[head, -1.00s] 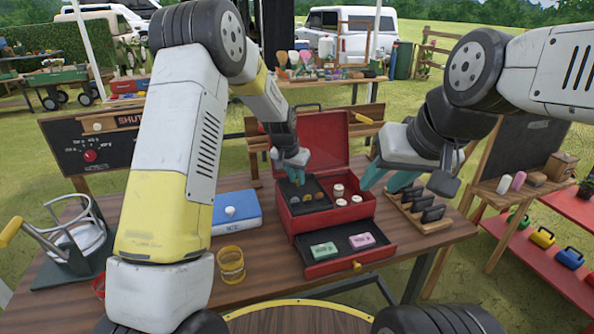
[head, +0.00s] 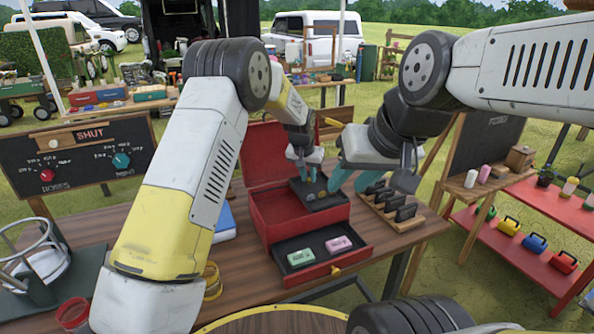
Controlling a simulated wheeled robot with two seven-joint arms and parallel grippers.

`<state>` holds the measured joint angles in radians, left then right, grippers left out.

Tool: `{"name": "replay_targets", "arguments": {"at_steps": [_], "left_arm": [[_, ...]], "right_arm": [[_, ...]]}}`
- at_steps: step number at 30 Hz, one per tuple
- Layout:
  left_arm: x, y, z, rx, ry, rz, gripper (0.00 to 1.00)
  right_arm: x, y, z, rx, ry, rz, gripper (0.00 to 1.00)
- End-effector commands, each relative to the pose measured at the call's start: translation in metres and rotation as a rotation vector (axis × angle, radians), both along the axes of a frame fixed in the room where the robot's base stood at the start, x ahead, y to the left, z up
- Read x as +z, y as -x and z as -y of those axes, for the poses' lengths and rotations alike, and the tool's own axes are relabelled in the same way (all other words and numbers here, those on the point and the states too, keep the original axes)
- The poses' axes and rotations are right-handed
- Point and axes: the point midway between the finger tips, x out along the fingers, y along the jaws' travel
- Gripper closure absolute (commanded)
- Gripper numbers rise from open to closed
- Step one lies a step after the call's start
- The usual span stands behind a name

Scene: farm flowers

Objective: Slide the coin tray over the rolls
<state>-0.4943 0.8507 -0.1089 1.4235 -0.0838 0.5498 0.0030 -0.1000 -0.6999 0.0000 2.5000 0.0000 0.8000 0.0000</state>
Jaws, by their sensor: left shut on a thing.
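The red cash box (head: 283,218) stands on the table with its lid up and its front drawer (head: 318,272) pulled out. The black coin tray (head: 322,201), with a few coins in it, lies across the right part of the box's upper compartment. My left gripper (head: 304,178) is shut on the tray at its rear left part. The left part of the compartment shows bare red. The rolls are not visible; the tray covers the place where they stood.
A green and a pink packet (head: 339,244) lie in the drawer. A wooden rack (head: 401,221) of black items stands right of the box. A blue case (head: 225,222) and a yellow ring (head: 212,282) are partly behind my left arm. Bare tabletop lies at front right.

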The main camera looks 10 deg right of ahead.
Motion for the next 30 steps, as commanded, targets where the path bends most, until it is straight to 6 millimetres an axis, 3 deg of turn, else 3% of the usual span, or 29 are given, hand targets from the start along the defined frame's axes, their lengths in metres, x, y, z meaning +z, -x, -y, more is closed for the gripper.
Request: {"name": "replay_targets", "arguments": {"at_steps": [3, 4, 5, 17, 30], "left_arm": [[0.002, -0.002, 0.004, -0.003, 0.008, 0.008, 1.00], [0.002, -0.002, 0.004, -0.003, 0.008, 0.008, 0.77], [0.002, -0.001, 0.004, -0.003, 0.008, 0.009, 0.72], [0.006, 0.001, 0.002, -0.003, 0.005, 0.006, 0.72], [0.067, 0.023, -0.008, -0.003, 0.007, 0.008, 0.72]], "right_arm": [[0.000, 0.000, 0.000, 0.000, 0.000, 0.000, 0.64], [0.000, 0.000, 0.000, 0.000, 0.000, 0.000, 0.64], [0.000, 0.000, 0.000, 0.000, 0.000, 0.000, 0.64], [0.000, 0.000, 0.000, 0.000, 0.000, 0.000, 0.64], [0.000, 0.000, 0.000, 0.000, 0.000, 0.000, 0.64]]}}
